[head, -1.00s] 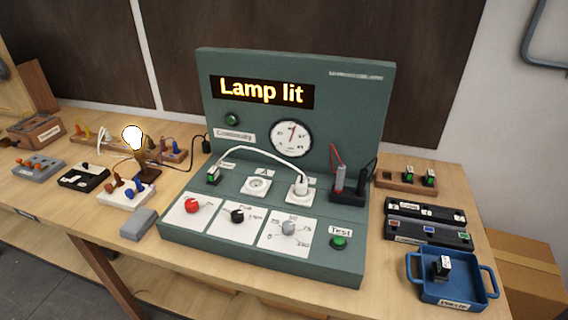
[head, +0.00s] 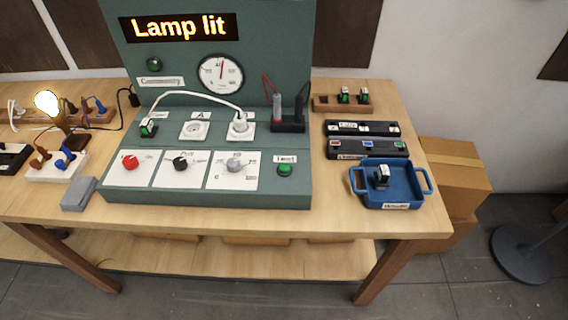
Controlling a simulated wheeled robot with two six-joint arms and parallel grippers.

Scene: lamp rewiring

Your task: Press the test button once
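The green test button (head: 285,170) sits at the right end of the lower front panel of the green test console (head: 208,198), just below its "Test" label (head: 285,159). Nothing touches or covers the button. The display (head: 180,27) on the console reads "Lamp lit". The lamp bulb (head: 47,102) at the left glows. Neither of my grippers shows in the head view.
A grey block (head: 79,193) sits left of the console. Cardboard boxes (head: 455,170) stand beyond the table's right end.

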